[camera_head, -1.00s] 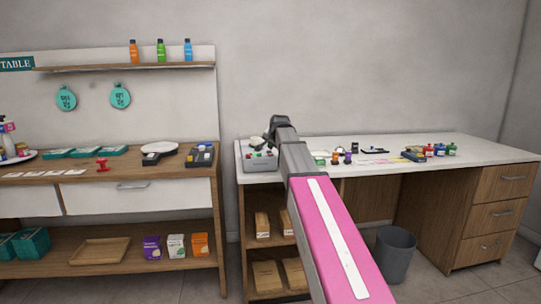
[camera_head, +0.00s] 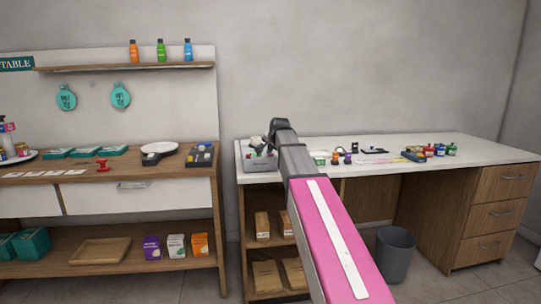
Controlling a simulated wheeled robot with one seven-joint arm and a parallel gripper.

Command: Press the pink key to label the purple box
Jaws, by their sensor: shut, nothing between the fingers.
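My gripper (camera_head: 272,132) is at the far end of my raised arm, small and dark above the right counter's left end. It is shut and empty. The purple box (camera_head: 152,248) stands on the lower shelf of the left unit, left of a white-and-green box and an orange box. My gripper is well away from it. A dark device with small coloured parts (camera_head: 201,155) lies at the right end of the left counter. I cannot tell a pink key on it at this size. My arm hides part of the right counter.
A grey bin of small items (camera_head: 262,165) stands under my gripper on the right counter (camera_head: 450,142). A scale with a white round plate (camera_head: 158,149) and a red stamp-like thing (camera_head: 103,165) are on the left counter. A waste bin (camera_head: 395,255) stands on the floor.

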